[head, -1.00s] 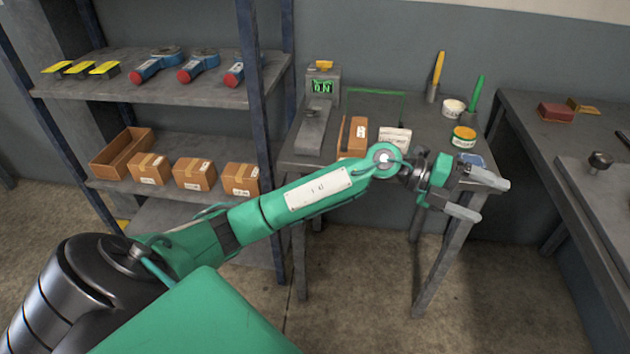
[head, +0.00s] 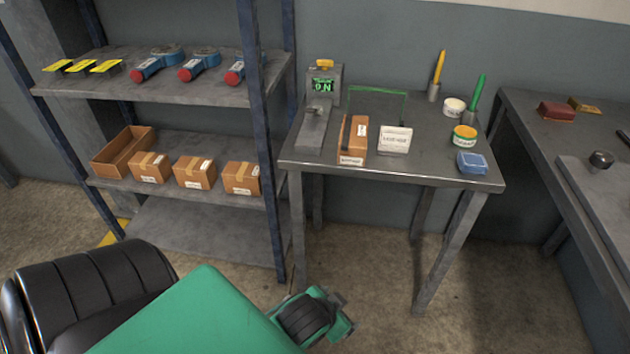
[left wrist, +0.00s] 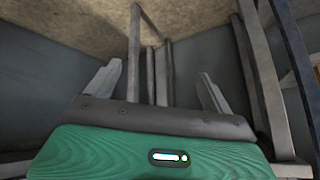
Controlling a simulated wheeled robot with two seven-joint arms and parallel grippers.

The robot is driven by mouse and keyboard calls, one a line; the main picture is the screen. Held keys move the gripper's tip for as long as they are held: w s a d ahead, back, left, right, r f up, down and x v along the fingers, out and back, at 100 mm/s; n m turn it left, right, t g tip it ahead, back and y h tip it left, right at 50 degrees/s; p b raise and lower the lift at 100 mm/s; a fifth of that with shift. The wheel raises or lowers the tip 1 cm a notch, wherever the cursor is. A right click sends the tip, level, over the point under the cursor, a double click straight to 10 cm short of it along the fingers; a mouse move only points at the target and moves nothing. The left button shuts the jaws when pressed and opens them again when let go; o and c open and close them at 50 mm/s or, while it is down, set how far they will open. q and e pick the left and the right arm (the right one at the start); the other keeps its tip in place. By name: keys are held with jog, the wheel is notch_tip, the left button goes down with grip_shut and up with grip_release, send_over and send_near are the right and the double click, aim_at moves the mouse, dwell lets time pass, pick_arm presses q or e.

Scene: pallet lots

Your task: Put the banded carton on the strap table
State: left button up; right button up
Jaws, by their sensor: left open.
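A brown carton (head: 353,138) with a white label and a dark stripe along its left side stands on the middle grey table (head: 410,177), left of centre. Several brown cartons with lighter tape sit on the lower shelf, such as the right one (head: 241,178). I cannot tell for sure which carton is the banded one. My left gripper (left wrist: 160,82) shows in the left wrist view, open with nothing between its fingers, among table legs and floor. My right gripper is not in view.
The table also holds a device with a green display (head: 322,86), a white labelled card (head: 396,139), a blue box (head: 472,162), tubs and upright tools. An open brown tray (head: 123,150) is on the lower shelf (head: 170,192). Another bench (head: 530,125) stands right.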

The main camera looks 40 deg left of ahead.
pick_arm(q)
jog(key=s+d+f+g+h, duration=0.1)
jog(key=s+f+g, duration=0.2)
jog(key=s, duration=0.6)
jog(key=shift+s+d+g, duration=0.15)
jog(key=shift+s+g, duration=0.1)
jog(key=shift+g, duration=0.25)
